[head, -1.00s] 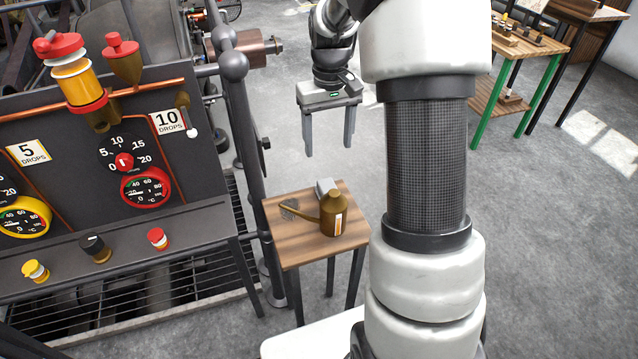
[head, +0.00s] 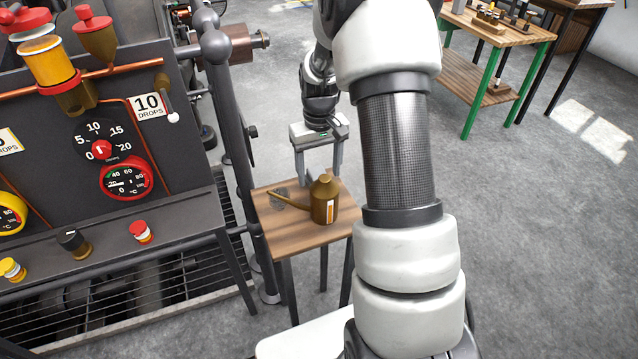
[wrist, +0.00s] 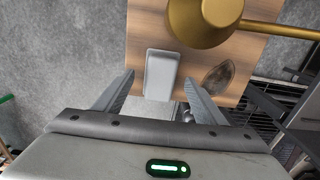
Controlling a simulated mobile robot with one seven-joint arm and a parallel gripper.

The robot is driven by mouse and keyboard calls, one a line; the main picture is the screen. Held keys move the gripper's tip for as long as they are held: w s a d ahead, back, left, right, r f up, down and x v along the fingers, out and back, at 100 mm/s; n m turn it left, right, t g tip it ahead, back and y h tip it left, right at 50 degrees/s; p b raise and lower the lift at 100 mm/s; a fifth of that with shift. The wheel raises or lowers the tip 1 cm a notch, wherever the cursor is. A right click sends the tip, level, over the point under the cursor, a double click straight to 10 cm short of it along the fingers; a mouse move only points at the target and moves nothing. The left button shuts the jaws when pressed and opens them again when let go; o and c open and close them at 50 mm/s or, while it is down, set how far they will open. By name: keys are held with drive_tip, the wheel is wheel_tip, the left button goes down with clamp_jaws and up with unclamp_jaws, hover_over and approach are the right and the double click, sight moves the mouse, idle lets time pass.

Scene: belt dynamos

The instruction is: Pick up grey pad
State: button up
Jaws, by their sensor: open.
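The grey pad (wrist: 161,73) is a pale, rounded rectangular block on the small wooden table (head: 292,236), near its edge. In the wrist view it lies between and slightly ahead of my fingertips. My gripper (head: 318,178) is open and empty, pointing down over the far side of the table; its two fingers (wrist: 158,77) flank the pad's line. I cannot tell the exact height left above the pad. In the head view the pad is hidden behind the oil can and my gripper.
A brass oil can (head: 325,203) with a long spout stands close beside the pad; it also shows in the wrist view (wrist: 203,20). A dark oval patch (wrist: 218,77) lies on the tabletop. A dark control panel (head: 75,130) stands at left. A green-legged workbench (head: 495,35) is far off.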

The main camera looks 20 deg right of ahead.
wheel_tip(320, 180, down, 2)
drive_tip(key=shift+r, duration=0.1)
drive_tip(key=c, duration=1.2)
wheel_tip(320, 180, up, 10)
drive_tip(key=p, duration=0.2)
drive_tip(key=shift+p, duration=0.3)
